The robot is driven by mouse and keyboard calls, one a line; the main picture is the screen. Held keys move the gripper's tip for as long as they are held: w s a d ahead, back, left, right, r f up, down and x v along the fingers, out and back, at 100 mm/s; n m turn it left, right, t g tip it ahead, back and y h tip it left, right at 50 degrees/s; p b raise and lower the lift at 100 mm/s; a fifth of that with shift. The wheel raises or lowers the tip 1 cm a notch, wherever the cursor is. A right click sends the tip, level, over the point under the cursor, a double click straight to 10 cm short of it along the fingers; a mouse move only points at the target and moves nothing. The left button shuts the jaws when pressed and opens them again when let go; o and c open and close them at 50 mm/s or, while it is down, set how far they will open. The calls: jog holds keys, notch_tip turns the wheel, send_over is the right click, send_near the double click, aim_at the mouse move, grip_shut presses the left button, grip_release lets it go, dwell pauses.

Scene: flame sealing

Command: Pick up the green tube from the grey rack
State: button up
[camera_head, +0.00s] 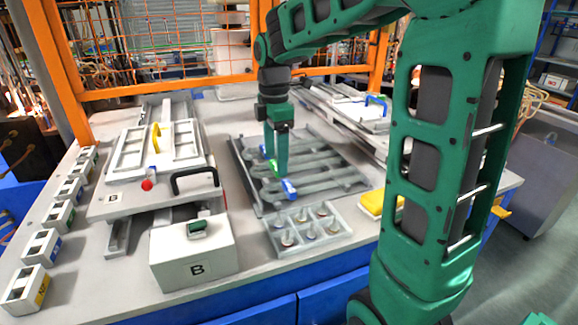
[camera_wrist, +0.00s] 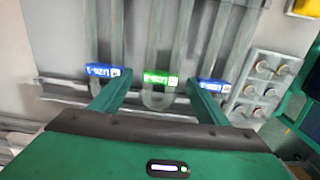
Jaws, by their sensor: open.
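The grey rack (camera_head: 246,182) lies flat in the middle of the table with several long grey tubes across it. The green tube shows as a small green label (camera_head: 273,166) beside my gripper in the head view. In the wrist view its green-labelled end (camera_wrist: 160,78) lies between my two fingers, with a gap on each side. My gripper (camera_wrist: 157,84) is open and empty, pointing at the rack; it also shows in the head view (camera_head: 277,172). I cannot tell its exact height above the tube. My fingers partly hide the tube in the head view.
Blue-labelled tubes lie on both sides, one left (camera_wrist: 101,71) and one right (camera_wrist: 212,86), close to my fingers. A grey tray of several small parts (camera_head: 287,250) is in front. A white box marked B (camera_head: 180,262) and a handled fixture (camera_head: 125,205) stand left.

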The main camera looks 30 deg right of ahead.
jog(key=shift+f, duration=0.75)
jog(key=shift+c, duration=0.6)
jog(key=c, duration=1.1)
jog(key=shift+o, duration=0.2)
